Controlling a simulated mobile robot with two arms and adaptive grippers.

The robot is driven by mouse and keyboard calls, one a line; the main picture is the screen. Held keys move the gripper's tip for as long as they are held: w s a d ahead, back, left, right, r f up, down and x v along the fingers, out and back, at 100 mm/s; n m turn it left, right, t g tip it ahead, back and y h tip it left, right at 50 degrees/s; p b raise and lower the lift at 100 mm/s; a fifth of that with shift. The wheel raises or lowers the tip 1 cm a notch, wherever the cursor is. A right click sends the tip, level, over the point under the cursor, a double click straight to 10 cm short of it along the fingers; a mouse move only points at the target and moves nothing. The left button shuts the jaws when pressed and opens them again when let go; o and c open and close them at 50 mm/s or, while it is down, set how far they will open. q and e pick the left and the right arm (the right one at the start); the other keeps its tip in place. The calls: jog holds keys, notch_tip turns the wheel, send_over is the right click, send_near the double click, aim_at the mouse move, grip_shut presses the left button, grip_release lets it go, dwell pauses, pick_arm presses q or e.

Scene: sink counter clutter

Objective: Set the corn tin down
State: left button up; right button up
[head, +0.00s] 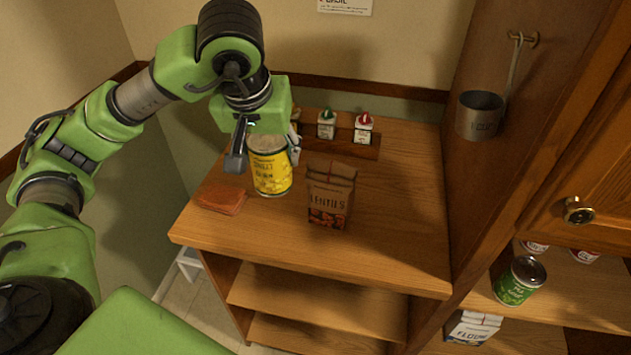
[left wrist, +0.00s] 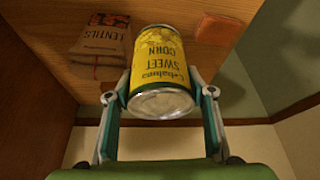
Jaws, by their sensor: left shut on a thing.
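The yellow corn tin (head: 270,172) is upright at the left part of the wooden counter (head: 390,230). My left gripper (head: 265,148) is shut on it from above and behind, with a finger on each side. In the left wrist view the tin (left wrist: 160,70) shows its "Sweet Corn" label and sits between the two fingertips (left wrist: 160,95). I cannot tell whether its base touches the counter. My right gripper is not in view.
A lentils bag (head: 330,195) stands just right of the tin. A reddish-brown flat block (head: 221,199) lies to its left, by the counter edge. Small bottles (head: 362,128) stand in a rack behind. The counter's right side is clear. A metal cup (head: 480,115) hangs on the right panel.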

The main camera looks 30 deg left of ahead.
pick_arm(q)
jog(key=shift+w+a+f, duration=0.3)
jog(key=shift+w+f, duration=0.2)
jog(key=shift+w, duration=0.15)
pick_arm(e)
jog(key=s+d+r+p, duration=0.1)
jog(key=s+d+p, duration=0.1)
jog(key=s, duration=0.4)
pick_arm(q)
jog(key=w+a+f+p, duration=0.1)
jog(key=w+f, duration=0.2)
jog(key=w+a+f+p, duration=0.1)
jog(key=w+f, duration=0.3)
jog(key=w+a+f+p, duration=0.1)
jog(key=w+a+f, duration=0.1)
jog(key=w+f, duration=0.2)
jog(key=shift+p, duration=0.35)
jog(key=shift+a+f, duration=0.1)
jog(key=shift+f, duration=0.3)
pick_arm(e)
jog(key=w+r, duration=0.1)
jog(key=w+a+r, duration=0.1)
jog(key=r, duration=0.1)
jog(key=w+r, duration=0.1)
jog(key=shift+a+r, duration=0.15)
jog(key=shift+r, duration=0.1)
